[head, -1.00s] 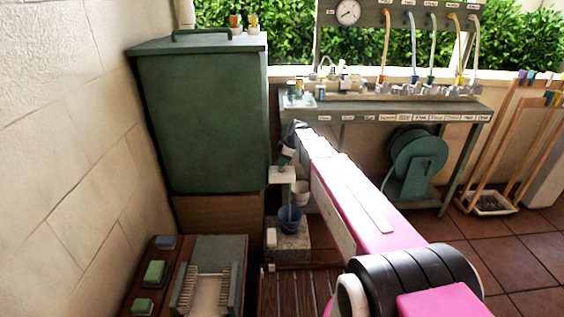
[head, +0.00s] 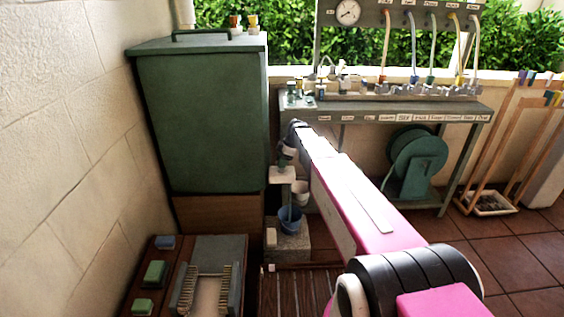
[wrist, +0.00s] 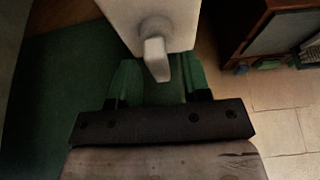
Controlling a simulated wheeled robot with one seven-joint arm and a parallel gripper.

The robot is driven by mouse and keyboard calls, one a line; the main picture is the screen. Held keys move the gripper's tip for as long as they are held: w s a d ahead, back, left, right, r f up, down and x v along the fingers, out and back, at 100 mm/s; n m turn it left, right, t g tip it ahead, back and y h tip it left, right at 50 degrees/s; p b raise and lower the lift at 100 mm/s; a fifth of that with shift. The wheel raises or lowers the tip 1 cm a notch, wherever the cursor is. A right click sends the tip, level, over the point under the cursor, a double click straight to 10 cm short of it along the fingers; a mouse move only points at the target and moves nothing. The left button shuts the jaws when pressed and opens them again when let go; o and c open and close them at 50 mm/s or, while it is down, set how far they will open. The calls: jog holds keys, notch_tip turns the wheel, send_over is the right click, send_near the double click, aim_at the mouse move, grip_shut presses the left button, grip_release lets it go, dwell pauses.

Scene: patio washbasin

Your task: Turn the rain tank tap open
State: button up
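The green rain tank (head: 205,120) stands at left in the head view, against the wall. A pale block (head: 282,174) is beside its lower right side, above a blue bucket (head: 290,219). In the wrist view a pale block (wrist: 150,14) carries a small pale lever (wrist: 156,60), which looks like the tap handle. My gripper (wrist: 160,82) has its two green fingers apart, one on each side of the lever's tip. I see no clear contact between fingers and lever. In the head view my gripper (head: 286,155) is small, dark and partly hidden by my arm.
A bench (head: 400,112) with hoses and a gauge stands behind to the right, with a green hose reel (head: 418,160) under it. A brush station (head: 205,275) is at front left. A wooden rack (head: 515,145) stands far right. Tiled floor is clear at lower right.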

jog(key=v, duration=1)
jog(key=shift+d+r, duration=0.2)
jog(key=shift+r, duration=0.1)
jog(key=s+d+f+m+h, duration=0.1)
jog(key=s+d+f+m, duration=0.2)
jog(key=s, duration=0.6)
jog(key=s+d+f+m+h, duration=0.2)
jog(key=s+d+f+m, duration=0.2)
jog(key=s+m, duration=0.5)
jog(key=s+d+f+m+h, duration=0.1)
jog(key=s+d+f+m, duration=0.2)
jog(key=s+f+m, duration=0.3)
jog(key=s+f, duration=0.1)
jog(key=s, duration=0.2)
jog(key=shift+d+f, duration=0.35)
